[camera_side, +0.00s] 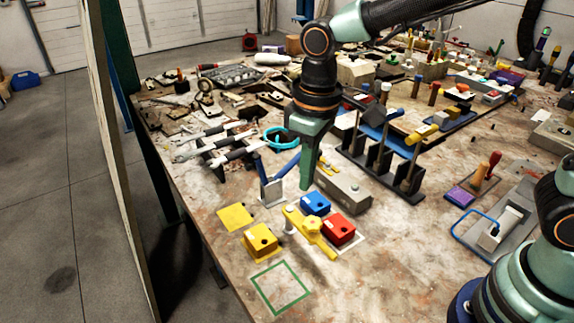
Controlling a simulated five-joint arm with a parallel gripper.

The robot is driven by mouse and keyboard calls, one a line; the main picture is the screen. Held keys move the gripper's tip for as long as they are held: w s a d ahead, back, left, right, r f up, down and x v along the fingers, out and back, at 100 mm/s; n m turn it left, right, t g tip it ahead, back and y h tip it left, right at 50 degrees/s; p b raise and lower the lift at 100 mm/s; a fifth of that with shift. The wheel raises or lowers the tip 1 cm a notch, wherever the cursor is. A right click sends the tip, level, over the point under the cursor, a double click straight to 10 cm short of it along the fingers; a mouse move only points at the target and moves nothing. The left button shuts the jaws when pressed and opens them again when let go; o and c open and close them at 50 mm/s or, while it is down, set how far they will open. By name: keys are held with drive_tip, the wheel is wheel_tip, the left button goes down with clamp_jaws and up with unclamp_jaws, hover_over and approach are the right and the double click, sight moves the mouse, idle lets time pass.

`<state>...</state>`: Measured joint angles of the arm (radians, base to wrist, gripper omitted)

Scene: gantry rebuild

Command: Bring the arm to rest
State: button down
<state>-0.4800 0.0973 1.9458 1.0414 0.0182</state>
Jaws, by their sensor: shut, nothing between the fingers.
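My gripper (308,178) hangs from my arm over the middle of the workbench (230,215). Its green fingers point down and are shut, with nothing held. The fingertips are just behind a blue block (315,203) and left of a grey box (343,190). I cannot tell how high above the bench the tips are.
A red block (340,230), a yellow block (261,240) and a yellow knobbed bar (310,230) stand in front. A green square outline (281,288) is empty. A black rack (385,165) stands right of my gripper. Tools crowd the back; the front bench is clearer.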

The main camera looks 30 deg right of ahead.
drive_tip(key=s+d+r+m+t, duration=0.2)
drive_tip(key=d+r, duration=0.1)
drive_tip(key=d, duration=0.5)
drive_tip(key=s+d+r+m+t, duration=0.3)
drive_tip(key=d, duration=0.6)
drive_tip(key=shift+s+d, duration=0.15)
drive_tip(key=shift+d, duration=0.15)
